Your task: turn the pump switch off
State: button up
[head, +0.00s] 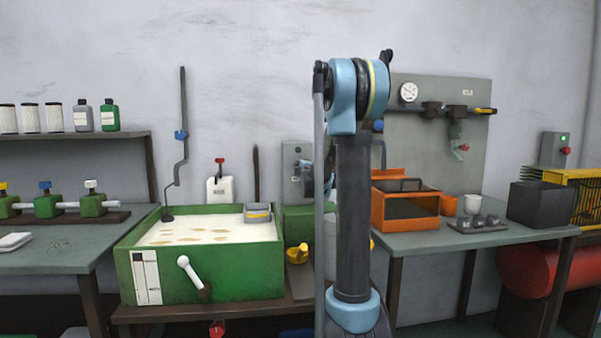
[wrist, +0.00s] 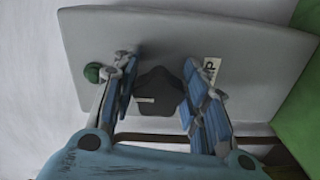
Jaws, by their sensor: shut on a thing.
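The pump switch is a dark, angular knob (wrist: 160,92) with a pale mark, on a grey panel (wrist: 240,35) that fills the upper wrist view. My gripper (wrist: 158,88) has its two blue-padded fingers on either side of the knob and is shut on it. A finger partly covers a pale label (wrist: 211,68) at right, and a green button (wrist: 92,72) sits left of the knob. In the head view the grey panel (head: 290,150) stands on the wall behind the green tank, and my gripper (head: 309,181) is at its right side, partly hidden by my arm.
A green tank (head: 225,278) with a white lever stands in front, left of the panel. At right, a table (head: 410,240) holds an orange box (head: 403,213) and a grey bin (head: 532,203).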

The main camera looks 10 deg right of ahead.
jog(key=shift+s+a+n, duration=0.1)
jog(key=shift+a+n, duration=0.1)
jog(key=shift+n, duration=0.7)
jog(key=o, duration=1.1)
jog(key=shift+a+f, duration=0.1)
jog(key=s, duration=1.1)
jog(key=shift+s, duration=0.4)
jog(key=shift+a, duration=0.1)
